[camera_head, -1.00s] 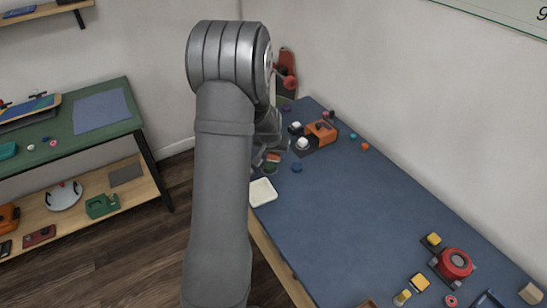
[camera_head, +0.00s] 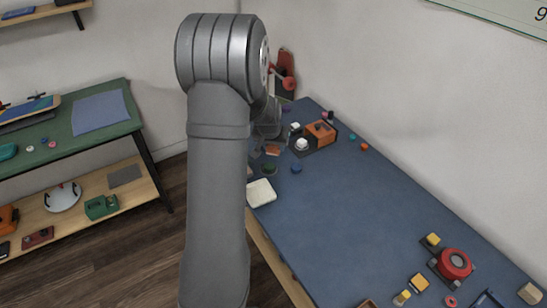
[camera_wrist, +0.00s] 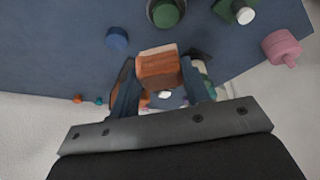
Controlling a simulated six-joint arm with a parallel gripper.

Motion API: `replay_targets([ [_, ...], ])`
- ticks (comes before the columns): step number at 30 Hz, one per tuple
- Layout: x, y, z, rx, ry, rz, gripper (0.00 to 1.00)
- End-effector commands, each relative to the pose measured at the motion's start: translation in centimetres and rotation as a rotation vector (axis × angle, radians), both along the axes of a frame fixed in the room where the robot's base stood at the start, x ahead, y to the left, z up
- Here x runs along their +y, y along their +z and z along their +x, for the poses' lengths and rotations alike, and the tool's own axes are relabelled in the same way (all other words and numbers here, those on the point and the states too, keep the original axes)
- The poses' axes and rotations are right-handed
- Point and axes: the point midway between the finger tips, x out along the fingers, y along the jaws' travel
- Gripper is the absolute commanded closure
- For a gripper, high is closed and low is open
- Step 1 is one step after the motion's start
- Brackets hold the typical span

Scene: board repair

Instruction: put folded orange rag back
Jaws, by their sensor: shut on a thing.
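The folded orange rag (camera_wrist: 158,70) shows in the wrist view as an orange-brown block with a paler upper edge. It sits between the two fingertips of my gripper (camera_wrist: 160,88), which is shut on it. In the head view a small orange patch of the rag (camera_head: 272,150) shows beside my wrist, at the far left part of the blue-topped bench (camera_head: 350,220). My arm hides most of the gripper there. I cannot tell whether the rag touches the bench.
A green-topped round item (camera_wrist: 165,12) and a blue knob (camera_wrist: 116,38) are close to the rag. A pink piece (camera_wrist: 282,47) lies farther right. An orange device (camera_head: 321,132) and a cream tray (camera_head: 261,192) are nearby. The bench middle is clear.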

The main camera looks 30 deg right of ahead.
Motion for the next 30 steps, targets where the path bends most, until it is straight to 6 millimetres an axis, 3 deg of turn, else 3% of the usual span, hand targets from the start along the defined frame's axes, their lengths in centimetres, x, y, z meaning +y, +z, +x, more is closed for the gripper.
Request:
replay_targets([
  [4, -1.6, 0.0, -0.9, 0.003, -0.006, 0.0, 0.79],
  [8, -5.1, 0.2, -3.2, 0.008, -0.015, 0.002, 0.79],
  [15, -12.8, 0.5, -9.3, 0.013, -0.018, 0.004, 0.79],
  [21, -16.7, 0.7, -13.3, 0.007, -0.01, 0.002, 0.79],
  [26, -17.9, 0.7, -14.4, 0.004, -0.003, 0.0, 0.79],
  [30, -17.7, -0.6, -12.5, 0.006, 0.002, 0.0, 0.79],
])
